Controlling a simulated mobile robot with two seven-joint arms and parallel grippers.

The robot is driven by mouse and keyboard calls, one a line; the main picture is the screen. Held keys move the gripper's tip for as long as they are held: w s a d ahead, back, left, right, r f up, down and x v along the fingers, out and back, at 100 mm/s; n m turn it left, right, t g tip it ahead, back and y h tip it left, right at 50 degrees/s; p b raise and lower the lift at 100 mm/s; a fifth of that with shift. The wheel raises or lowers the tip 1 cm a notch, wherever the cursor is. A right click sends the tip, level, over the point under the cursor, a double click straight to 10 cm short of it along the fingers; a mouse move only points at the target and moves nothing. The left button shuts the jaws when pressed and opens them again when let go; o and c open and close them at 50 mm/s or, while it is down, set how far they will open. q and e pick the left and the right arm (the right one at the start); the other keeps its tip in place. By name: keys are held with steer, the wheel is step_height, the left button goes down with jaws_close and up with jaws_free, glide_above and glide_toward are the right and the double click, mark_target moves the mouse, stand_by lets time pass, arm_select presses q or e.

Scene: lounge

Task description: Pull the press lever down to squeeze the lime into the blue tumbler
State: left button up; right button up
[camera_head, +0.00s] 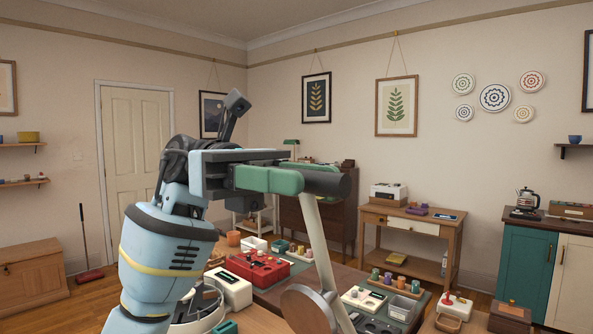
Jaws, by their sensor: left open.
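My left gripper (270,171) reaches in from the left and is open at the press lever's handle. The press lever (322,240) is a pale rod that slopes from the handle down to the lower edge of the picture. The dark end of the lever handle (332,184) sticks out to the right of the gripper. I cannot tell whether the fingers touch the handle. A round wooden part (308,309) shows beside the rod's lower end. I cannot make out the lime or the blue tumbler. My right gripper is not in view.
A red case (257,272) and a cream box (232,289) are on the table behind the lever. Several small coloured pots (388,279) and a grey bin (402,308) stand right of it. A wooden side table (418,226) and a teal cabinet (524,264) are farther back.

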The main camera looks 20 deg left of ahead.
arm_select(q)
steer(key=shift+d, duration=0.15)
jaws_close()
steer(key=shift+f, duration=0.1)
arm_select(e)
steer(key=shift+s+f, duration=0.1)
